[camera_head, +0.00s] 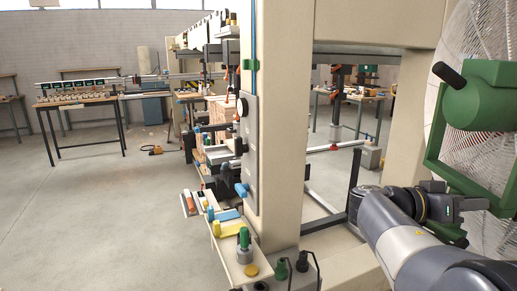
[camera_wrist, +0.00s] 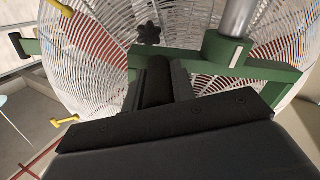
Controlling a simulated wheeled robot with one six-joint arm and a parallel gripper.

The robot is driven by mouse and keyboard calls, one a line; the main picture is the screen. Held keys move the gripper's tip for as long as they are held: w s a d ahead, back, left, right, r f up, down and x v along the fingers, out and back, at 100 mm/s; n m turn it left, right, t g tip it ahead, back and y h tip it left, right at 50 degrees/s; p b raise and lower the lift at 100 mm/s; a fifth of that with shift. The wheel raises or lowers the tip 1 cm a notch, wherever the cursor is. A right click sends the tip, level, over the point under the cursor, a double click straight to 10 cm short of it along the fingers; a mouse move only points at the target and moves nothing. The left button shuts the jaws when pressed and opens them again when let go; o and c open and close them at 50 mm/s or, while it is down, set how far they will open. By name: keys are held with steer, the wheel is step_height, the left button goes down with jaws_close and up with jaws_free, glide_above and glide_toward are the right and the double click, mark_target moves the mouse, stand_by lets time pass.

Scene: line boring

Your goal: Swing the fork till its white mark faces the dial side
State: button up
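The green fork (camera_head: 432,150) carries a green housing with a black grip at the right of the head view, in front of a round wire guard. In the wrist view its green arm (camera_wrist: 270,70) runs across the guard to a green collar around a grey post. A short white mark (camera_wrist: 236,57) shows on the collar, facing the wrist camera. My gripper (camera_head: 480,204) is at the fork's lower part; in the wrist view its dark fingers (camera_wrist: 158,85) reach up to the green arm. A dark rounded piece shows between them; whether they grip it is unclear.
A black star knob (camera_wrist: 149,33) and yellow pegs (camera_wrist: 65,121) are by the guard (camera_wrist: 90,80). A thick beige machine column (camera_head: 285,130) stands left of my arm, with a cluttered ledge (camera_head: 245,272) at its foot. Open floor (camera_head: 100,210) lies to the left.

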jaws_close()
steer(key=shift+d+f, duration=0.1)
steer(key=shift+s+d+n+t+b, duration=0.25)
steer(key=shift+n+t+b, duration=0.15)
steer(key=shift+t+b, duration=0.35)
steer(key=shift+s+d+n+t+b, duration=0.2)
steer(key=shift+d+n+t+b, duration=0.25)
steer(key=shift+t+b, duration=0.45)
steer(key=shift+d+n+t, duration=0.1)
steer(key=shift+n+t, duration=0.15)
steer(key=shift+n, duration=0.1)
